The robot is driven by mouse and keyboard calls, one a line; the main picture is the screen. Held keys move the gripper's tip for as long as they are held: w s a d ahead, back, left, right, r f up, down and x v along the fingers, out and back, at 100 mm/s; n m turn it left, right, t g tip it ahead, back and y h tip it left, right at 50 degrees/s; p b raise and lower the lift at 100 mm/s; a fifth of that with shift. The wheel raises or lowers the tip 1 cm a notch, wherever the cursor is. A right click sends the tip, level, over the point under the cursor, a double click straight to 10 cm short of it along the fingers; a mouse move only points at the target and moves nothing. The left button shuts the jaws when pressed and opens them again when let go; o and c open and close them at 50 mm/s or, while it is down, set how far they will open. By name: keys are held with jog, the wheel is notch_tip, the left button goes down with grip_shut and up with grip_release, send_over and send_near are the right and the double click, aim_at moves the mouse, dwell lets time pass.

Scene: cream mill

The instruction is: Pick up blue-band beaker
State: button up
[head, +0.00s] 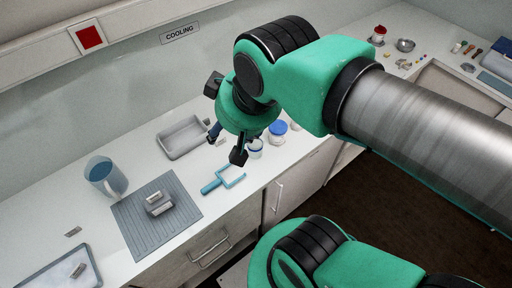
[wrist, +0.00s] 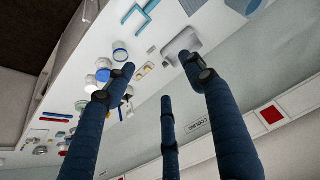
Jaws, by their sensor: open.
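A small pale beaker with a blue band (head: 255,150) stands on the white counter, partly hidden behind my gripper in the head view. My gripper (head: 226,146) is above the counter, just left of the beaker in the head view. In the wrist view its fingers (wrist: 157,66) are spread with nothing between them. One fingertip overlaps the area beside the beaker; I cannot tell the exact gap.
A blue-lidded jar (head: 278,128) stands close behind the beaker. A blue jug (head: 98,168) and a grey mat (head: 130,220) are farther left. The counter's front edge is close to the beaker.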

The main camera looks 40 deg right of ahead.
jog(key=shift+o, duration=0.3)
jog(key=shift+w, duration=0.1)
jog(key=n+g+p, duration=0.2)
jog(key=n+g, duration=0.2)
jog(key=g, duration=0.2)
send_over(255, 141)
jog(key=s+a, duration=0.1)
jog(key=s, duration=0.1)
notch_tip(255, 141, down, 23)
jog(key=shift+s+a+f, duration=0.1)
jog(key=shift+a+f, duration=0.05)
jog(key=shift+a, duration=0.05)
jog(key=shift+f+b, duration=0.6)
jog(key=shift+f, duration=3.7)
